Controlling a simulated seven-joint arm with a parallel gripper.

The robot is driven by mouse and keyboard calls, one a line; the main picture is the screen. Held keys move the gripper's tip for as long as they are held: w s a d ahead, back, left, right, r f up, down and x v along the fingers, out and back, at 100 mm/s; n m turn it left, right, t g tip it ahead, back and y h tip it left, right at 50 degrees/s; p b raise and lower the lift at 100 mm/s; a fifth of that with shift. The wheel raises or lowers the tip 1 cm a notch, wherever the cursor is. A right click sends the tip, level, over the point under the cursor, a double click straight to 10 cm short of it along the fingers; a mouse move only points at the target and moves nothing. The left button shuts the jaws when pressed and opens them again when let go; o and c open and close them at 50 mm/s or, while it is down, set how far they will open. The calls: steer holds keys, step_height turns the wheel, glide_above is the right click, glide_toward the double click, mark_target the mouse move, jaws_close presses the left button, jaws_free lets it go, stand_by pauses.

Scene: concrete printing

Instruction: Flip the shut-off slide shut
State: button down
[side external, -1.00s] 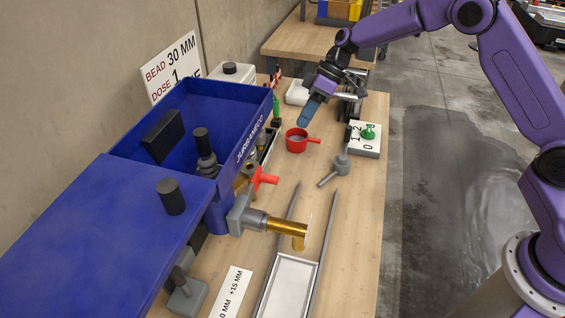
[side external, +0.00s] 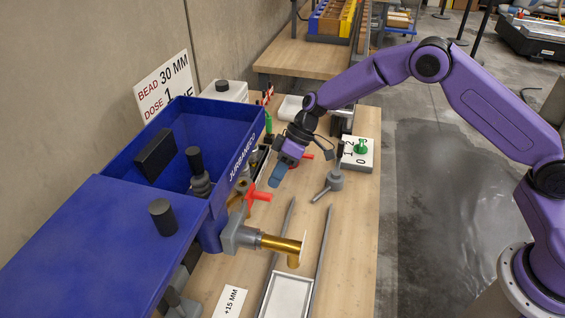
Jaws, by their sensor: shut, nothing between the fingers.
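A blue hopper (side external: 229,178) stands at the left, with a grey outlet block and a brass nozzle (side external: 280,243) below its front end. A red handle (side external: 258,196) sticks out beside the hopper, above the outlet. A thin pale plate (side external: 303,244) stands at the nozzle's end. I cannot tell for sure which of these is the shut-off slide. My gripper (side external: 276,182) has blue fingertips, shut and empty, pointing down just above and right of the red handle. I see no clear contact. My gripper hides most of the red ladle (side external: 307,155).
A grey ladle-like tool (side external: 333,183) lies right of my gripper. A white numbered block with a green knob (side external: 360,148) is farther right. Two rails (side external: 324,245) and a white tray (side external: 287,297) lie in front. Bare wood (side external: 352,230) is free at the right.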

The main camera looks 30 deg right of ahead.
steer(key=shift+s+a+f, duration=0.15)
steer(key=shift+s+a, duration=0.3)
steer(key=shift+s+a, duration=1.85)
glide_toward(269, 196)
steer(key=d+r, duration=0.1)
steer(key=w+d+r, duration=0.1)
steer(key=shift+w+d+r, duration=0.25)
steer(key=shift+r, duration=0.1)
